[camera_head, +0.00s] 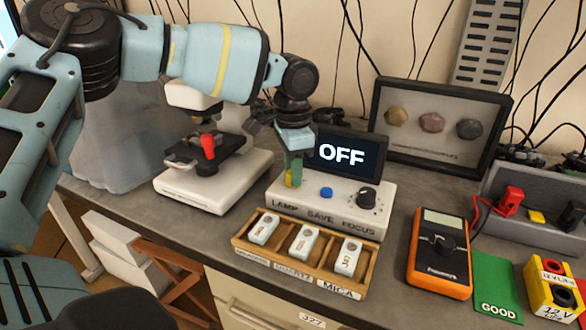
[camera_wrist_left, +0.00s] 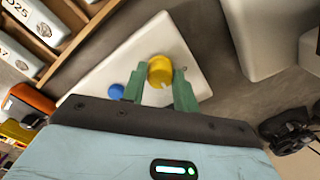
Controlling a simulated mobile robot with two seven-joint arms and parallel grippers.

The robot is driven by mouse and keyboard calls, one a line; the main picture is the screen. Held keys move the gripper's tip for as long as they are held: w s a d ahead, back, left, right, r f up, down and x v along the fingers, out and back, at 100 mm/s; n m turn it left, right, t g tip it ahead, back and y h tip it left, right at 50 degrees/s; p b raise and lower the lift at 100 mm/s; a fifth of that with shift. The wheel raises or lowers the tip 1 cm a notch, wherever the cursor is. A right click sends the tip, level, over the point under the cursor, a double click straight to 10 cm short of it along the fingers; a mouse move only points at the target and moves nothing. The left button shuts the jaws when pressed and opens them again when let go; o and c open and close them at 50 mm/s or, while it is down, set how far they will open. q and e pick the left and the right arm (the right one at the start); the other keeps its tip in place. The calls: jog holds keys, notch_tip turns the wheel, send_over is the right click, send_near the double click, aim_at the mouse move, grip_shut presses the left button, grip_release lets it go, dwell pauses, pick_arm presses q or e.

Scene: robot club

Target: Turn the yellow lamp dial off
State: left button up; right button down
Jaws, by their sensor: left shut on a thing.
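The yellow lamp dial (camera_head: 289,178) sits at the left end of a white control box (camera_head: 346,203), above the word LAMP. My left gripper (camera_head: 295,172) reaches down onto it and hides most of it in the head view. In the left wrist view the green fingers of the left gripper (camera_wrist_left: 159,86) are shut on the yellow dial (camera_wrist_left: 160,68), one finger on each side. A dark screen (camera_head: 343,155) at the back of the box reads OFF. My right gripper is not in view.
A blue button (camera_head: 326,193) and a black focus knob (camera_head: 367,198) are right of the dial. A white microscope (camera_head: 200,190) stands to the left. A wooden tray (camera_head: 262,262) with labelled slides lies in front; an orange multimeter (camera_head: 440,254) is to the right.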

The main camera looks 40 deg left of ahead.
pick_arm(q)
jog(key=n, duration=0.4)
jog(key=shift+n, duration=0.3)
jog(key=n, duration=0.5)
dwell(0.5)
jog(key=o, duration=1)
jog(key=shift+c, duration=0.2)
jog(key=shift+r, duration=0.1)
notch_tip(320, 180, up, 8)
jog(key=shift+f, duration=0.15)
jog(key=shift+f, duration=0.1)
